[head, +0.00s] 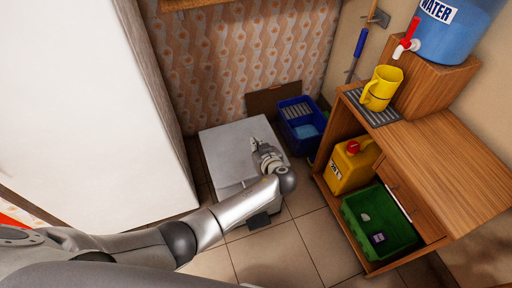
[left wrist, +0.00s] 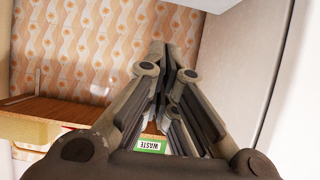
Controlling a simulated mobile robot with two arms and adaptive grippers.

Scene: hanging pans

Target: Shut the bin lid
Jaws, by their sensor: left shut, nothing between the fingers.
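The bin (head: 212,150) is a pale grey-white box on the tiled floor by the patterned wall. Its top shows as a broad flat white panel, and a dark pedal-like part shows at its front base. From this angle I cannot tell whether the lid is fully down. My left gripper (head: 256,144) is over the right part of the white panel, shut and empty; I cannot tell whether it touches. In the left wrist view its closed fingers (left wrist: 168,50) fill the middle, and a green WASTE label (left wrist: 150,146) shows upside down behind them. My right gripper is not in view.
A blue crate (head: 289,113) stands right of the bin, with a brown panel (head: 262,101) behind. A wooden cabinet (head: 437,150) at right holds a yellow can (head: 343,172) and a green crate (head: 362,237). A tall white unit (head: 80,110) bounds the left. Floor in front is clear.

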